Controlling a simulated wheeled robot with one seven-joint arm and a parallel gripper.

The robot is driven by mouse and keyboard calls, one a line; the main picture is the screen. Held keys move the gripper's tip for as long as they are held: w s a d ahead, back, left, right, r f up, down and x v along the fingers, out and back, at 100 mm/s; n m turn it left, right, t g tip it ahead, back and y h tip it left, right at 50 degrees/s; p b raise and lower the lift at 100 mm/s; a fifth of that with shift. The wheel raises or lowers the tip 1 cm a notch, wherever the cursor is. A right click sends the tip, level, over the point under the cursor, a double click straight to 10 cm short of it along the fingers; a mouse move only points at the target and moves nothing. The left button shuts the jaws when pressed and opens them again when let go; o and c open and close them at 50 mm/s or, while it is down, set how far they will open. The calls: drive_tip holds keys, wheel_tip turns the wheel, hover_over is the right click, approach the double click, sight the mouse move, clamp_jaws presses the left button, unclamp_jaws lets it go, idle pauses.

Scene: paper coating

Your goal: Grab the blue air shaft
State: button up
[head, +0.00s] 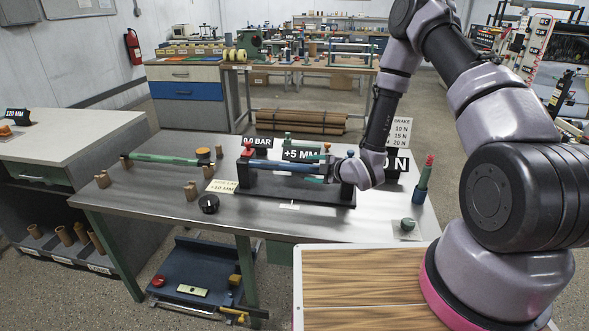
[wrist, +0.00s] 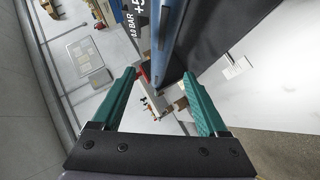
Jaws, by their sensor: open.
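The blue air shaft (head: 285,167) lies level on a dark stand (head: 290,190) on the metal table, held between the stand's end supports. In the wrist view the blue shaft (wrist: 168,40) runs down from the top into the gap between the fingertips. My gripper (head: 318,167) reaches in from the right at the stand's right end, with its fingers pointing left. In the wrist view its two green fingers (wrist: 160,74) are apart, and nothing is clamped between them. I cannot tell whether the shaft lies within the jaws or just beyond the tips.
A green shaft (head: 165,158) lies on small supports at the table's left. A black disc (head: 208,204) and a "+5 MM" sign (head: 301,154) are near the stand. A blue-green post (head: 422,185) stands at the right.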

sight(299, 168)
drive_tip(key=x, duration=0.8)
drive_tip(key=shift+f, duration=0.1)
clamp_jaws()
drive_tip(key=shift+a, duration=0.1)
idle(1.2)
